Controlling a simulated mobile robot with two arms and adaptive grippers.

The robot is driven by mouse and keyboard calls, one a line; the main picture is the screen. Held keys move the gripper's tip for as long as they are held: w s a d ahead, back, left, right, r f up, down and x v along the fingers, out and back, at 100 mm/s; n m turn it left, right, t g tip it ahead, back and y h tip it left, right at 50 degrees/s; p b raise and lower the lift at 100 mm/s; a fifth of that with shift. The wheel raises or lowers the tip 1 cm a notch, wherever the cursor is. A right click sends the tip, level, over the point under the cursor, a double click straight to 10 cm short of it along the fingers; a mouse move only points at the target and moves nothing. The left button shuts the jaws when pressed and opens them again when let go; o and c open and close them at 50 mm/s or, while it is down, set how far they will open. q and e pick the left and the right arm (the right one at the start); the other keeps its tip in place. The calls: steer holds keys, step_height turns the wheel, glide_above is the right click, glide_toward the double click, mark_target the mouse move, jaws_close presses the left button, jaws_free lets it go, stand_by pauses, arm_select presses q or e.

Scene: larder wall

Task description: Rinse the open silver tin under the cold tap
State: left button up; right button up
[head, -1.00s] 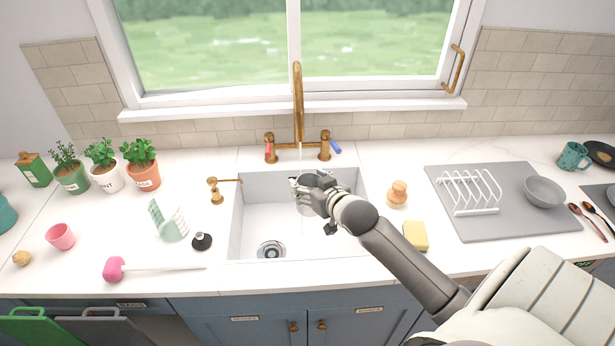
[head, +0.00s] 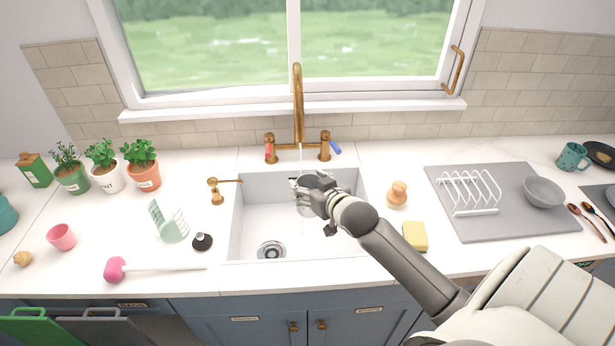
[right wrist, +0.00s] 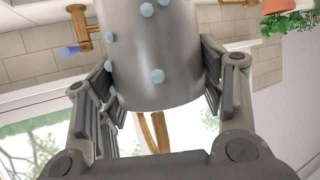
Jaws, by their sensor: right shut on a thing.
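The silver tin (head: 309,181) is held over the sink (head: 250,225), below the spout of the brass tap (head: 298,100). A thin pale stream of water (head: 301,158) comes down from the spout to the tin. In the right wrist view the tin (right wrist: 155,60) fills the space between the fingers and has pale blue drops on its side. My right gripper (head: 315,195) is shut on it and hides part of it; the inside of the tin is hard to make out. The tap has a blue handle (head: 335,147) on the right and a red one (head: 268,150) on the left. My left gripper is out of view.
A yellow sponge (head: 415,236) and a wooden brush (head: 397,194) stand right of the sink. A brass soap pump (head: 215,191), a black plug (head: 202,241) and a pink-headed tool (head: 115,269) are to its left. The dish rack (head: 470,192) is further right.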

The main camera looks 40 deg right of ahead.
steer(key=shift+s+a+r+p, duration=0.25)
steer(key=shift+s+r+p, duration=0.05)
steer(key=shift+r+p, duration=0.15)
steer(key=shift+s+a+r+p, duration=0.2)
steer(key=shift+s+r+p, duration=0.05)
steer(key=shift+r+p, duration=0.15)
steer(key=shift+s+a+r, duration=0.1)
steer(key=shift+s+a, duration=0.15)
steer(key=shift+s+a+r, duration=0.4)
steer(key=shift+s+r, duration=0.05)
steer(key=shift+s, duration=0.05)
steer(key=shift+s+a+r, duration=0.4)
steer(key=shift+s+r, duration=0.1)
